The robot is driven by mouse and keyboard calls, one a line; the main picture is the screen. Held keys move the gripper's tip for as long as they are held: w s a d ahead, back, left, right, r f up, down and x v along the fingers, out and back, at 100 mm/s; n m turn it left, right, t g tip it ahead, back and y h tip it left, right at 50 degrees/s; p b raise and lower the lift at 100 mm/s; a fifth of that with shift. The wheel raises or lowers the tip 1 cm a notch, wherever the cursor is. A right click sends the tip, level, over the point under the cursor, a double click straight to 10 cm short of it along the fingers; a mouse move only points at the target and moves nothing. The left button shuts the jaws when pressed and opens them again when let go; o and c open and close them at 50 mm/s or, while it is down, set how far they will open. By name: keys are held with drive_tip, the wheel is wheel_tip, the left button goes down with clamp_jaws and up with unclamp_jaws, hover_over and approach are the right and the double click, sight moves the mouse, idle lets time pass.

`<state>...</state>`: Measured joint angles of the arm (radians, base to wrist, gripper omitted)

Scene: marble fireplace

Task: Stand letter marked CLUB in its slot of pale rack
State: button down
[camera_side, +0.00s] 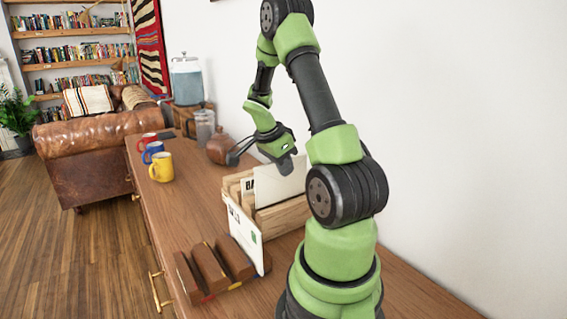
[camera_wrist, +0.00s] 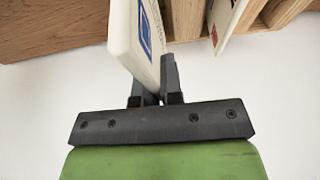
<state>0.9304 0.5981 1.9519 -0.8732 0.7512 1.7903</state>
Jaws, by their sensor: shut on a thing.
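My gripper (camera_side: 284,160) is above the pale rack (camera_side: 285,217) and shut on a white letter (camera_side: 280,182). In the wrist view my gripper (camera_wrist: 158,85) pinches this letter (camera_wrist: 136,45) by its edge, and a blue stamp shows on it. No CLUB marking can be read on it. Its lower edge is at the rack's top in the side view; I cannot tell whether it is inside a slot. Another letter, lettered "BA" (camera_side: 249,186), stands in the pale rack.
A letter with a red stamp (camera_wrist: 225,20) is beside the held one in the wrist view. Red, blue and yellow mugs (camera_side: 160,167), a brown jug (camera_side: 220,148) and glass jars (camera_side: 204,125) stand farther back.

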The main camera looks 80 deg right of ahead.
sight(288, 198)
drive_tip(key=shift+f, duration=0.2)
idle(0.3)
drive_tip(key=shift+f, duration=0.9)
drive_tip(key=shift+f, duration=0.15)
drive_tip(key=shift+f, duration=1.5)
drive_tip(key=shift+f, duration=0.15)
drive_tip(key=c, duration=1.2)
unclamp_jaws()
